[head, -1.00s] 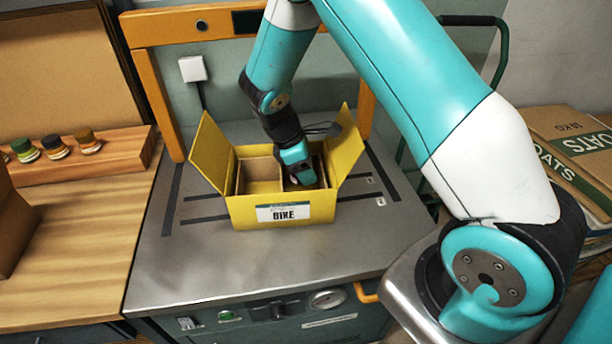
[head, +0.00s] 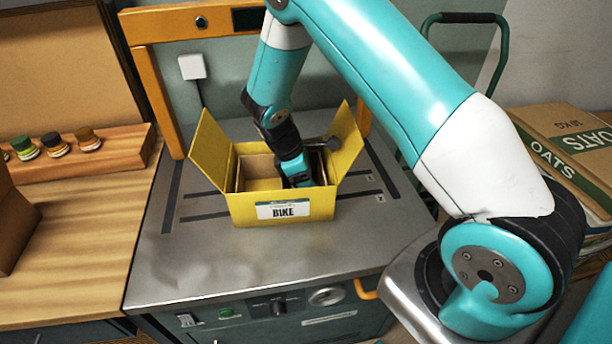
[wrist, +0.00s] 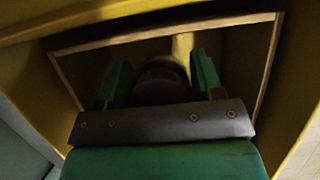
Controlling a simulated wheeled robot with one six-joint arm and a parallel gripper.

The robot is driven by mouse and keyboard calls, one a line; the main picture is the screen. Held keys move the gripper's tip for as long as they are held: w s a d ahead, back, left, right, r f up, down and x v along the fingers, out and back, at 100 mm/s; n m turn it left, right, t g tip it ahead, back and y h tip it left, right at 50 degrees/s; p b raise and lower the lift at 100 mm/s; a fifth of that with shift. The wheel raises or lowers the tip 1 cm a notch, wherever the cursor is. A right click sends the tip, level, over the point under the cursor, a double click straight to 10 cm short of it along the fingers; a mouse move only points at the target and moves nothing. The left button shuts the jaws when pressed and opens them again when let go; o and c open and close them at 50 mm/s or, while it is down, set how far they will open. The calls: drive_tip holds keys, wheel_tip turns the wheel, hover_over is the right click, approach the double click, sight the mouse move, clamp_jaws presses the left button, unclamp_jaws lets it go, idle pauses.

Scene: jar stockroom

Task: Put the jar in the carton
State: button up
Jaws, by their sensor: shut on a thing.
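The yellow carton (head: 243,209), labelled BIKE, stands open on the metal bench with its side flaps raised. A divider splits its inside into a left and a right compartment. My gripper (head: 299,181) reaches down into the right compartment. In the wrist view my gripper (wrist: 160,85) has its two green fingers on either side of a dark, round-topped jar (wrist: 160,84), and it is shut on it. The jar is inside the carton walls, in deep shadow. In the head view the jar is hidden by the gripper and the carton. I cannot tell whether it touches the carton floor.
An orange frame (head: 150,95) rises behind the carton. A wooden rack (head: 85,160) with several small jars stands at left. Oats sacks (head: 565,150) are stacked at right. The bench top (head: 250,265) in front of the carton is clear.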

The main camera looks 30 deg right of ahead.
drive_tip(key=o, duration=1.1)
drive_tip(key=shift+s+f, duration=0.2)
drive_tip(key=shift+f, duration=0.15)
drive_tip(key=shift+c, duration=0.2)
drive_tip(key=shift+r, duration=0.1)
drive_tip(key=shift+r, duration=0.35)
drive_tip(key=b+v, duration=0.1)
drive_tip(key=v, duration=1.1)
drive_tip(key=s+a+r+m+y, duration=0.1)
drive_tip(key=s+a+r, duration=0.3)
drive_tip(key=s, duration=0.4)
drive_tip(key=s+a+r+m+t+y, duration=0.1)
drive_tip(key=s+a+r+y, duration=0.3)
drive_tip(key=s, duration=0.5)
drive_tip(key=s+a+r+m+t+y, duration=0.1)
drive_tip(key=s+a+r+m+y, duration=0.2)
drive_tip(key=s+a+r, duration=0.2)
drive_tip(key=s+r, duration=0.2)
drive_tip(key=s, duration=0.1)
drive_tip(key=shift+s+a, duration=0.2)
